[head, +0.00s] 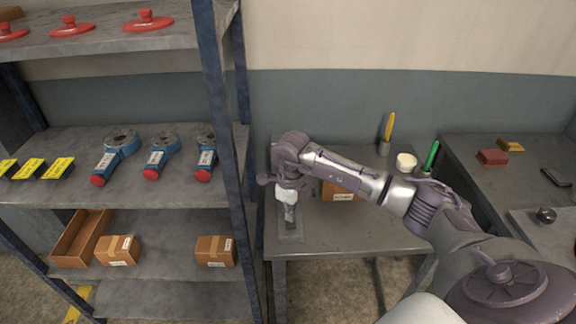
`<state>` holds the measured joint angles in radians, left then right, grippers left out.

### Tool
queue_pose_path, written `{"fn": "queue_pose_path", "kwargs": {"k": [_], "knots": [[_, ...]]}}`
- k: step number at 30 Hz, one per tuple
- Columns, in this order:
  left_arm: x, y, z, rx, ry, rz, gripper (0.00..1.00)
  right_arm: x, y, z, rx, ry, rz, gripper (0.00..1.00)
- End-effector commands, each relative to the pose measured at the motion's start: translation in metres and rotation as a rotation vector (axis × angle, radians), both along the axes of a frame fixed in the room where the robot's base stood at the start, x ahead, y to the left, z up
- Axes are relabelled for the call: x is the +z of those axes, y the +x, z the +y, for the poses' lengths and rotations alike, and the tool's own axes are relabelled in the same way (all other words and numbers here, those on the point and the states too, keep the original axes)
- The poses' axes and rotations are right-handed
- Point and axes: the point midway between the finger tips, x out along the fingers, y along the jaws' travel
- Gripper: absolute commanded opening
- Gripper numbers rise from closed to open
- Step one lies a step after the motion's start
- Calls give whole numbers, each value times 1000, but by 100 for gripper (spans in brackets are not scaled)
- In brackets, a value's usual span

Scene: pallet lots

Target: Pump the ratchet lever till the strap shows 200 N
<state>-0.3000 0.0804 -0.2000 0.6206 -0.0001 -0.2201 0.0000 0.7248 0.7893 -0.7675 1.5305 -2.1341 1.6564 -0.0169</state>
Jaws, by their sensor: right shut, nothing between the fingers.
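My right gripper (290,214) points down over the left part of the grey table (345,236). Its fingers are shut, with nothing seen between them. A flat dark grey plate (290,238) lies on the table beneath it; I cannot tell whether the fingertips touch it. I cannot make out a ratchet lever, a strap or a force reading; my right arm covers part of the tabletop. My left gripper is not in view.
A cardboard box (338,191) stands partly behind my arm. Behind it are a yellow-handled tool (388,127), a white roll (406,161) and a green marker-like item (432,155). Left, a metal shelf (219,120) holds several blue tools (162,152). The table's front is clear.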

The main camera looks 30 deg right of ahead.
Motion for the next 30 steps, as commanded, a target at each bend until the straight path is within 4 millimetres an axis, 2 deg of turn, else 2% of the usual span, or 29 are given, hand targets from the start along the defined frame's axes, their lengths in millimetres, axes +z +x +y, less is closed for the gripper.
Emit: {"fn": "queue_pose_path", "kwargs": {"k": [4, 30], "knots": [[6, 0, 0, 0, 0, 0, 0, 7, 0, 0, 0, 0, 2, 0], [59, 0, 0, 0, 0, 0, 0, 96, 5, -3, 0, -1, 2, 0]]}}
